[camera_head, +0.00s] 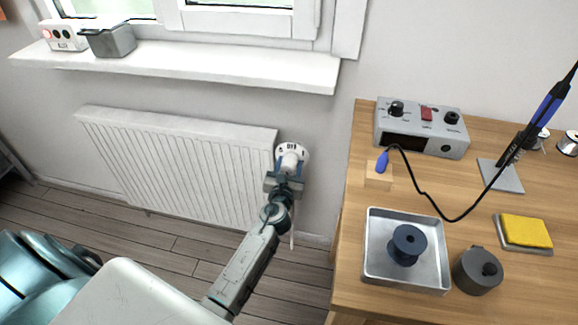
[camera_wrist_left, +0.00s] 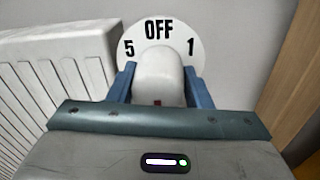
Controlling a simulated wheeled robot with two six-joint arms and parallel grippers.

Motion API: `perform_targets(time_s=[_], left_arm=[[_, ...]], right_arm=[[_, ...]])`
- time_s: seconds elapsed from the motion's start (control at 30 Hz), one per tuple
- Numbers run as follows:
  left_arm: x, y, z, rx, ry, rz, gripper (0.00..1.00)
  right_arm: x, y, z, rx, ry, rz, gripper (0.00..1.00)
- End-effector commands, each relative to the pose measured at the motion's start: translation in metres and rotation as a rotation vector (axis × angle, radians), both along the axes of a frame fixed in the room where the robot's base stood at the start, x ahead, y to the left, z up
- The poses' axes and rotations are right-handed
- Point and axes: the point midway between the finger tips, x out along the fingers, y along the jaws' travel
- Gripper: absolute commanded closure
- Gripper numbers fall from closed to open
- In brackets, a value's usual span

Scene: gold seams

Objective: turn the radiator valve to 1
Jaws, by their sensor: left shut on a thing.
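The radiator valve (camera_head: 290,160) sits at the right end of the white radiator (camera_head: 180,160). Its white dial plate (camera_wrist_left: 158,40) shows OFF at the top, 5 on the left and 1 on the right. The white knob (camera_wrist_left: 158,74) lies in front of the dial, between the blue fingers of my left gripper (camera_wrist_left: 158,88). My left gripper, also in the head view (camera_head: 287,176), is shut on the knob. My right gripper is not in view.
A wooden workbench (camera_head: 345,270) stands just right of the valve, with a metal tray (camera_head: 375,275), a soldering station (camera_head: 422,128) and a wooden block (camera_head: 377,178). A window sill (camera_head: 200,70) runs above the radiator. The floor below is clear.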

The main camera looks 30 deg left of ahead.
Motion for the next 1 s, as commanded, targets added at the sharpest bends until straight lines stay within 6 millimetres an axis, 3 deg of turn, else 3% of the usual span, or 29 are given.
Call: perform_targets(time_s=[1.0], left_arm=[[-0.0009, 0.0016, -0.0014, -0.893, -0.229, 0.002, 0.78]], right_arm=[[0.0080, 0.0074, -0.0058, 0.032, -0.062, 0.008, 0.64]])
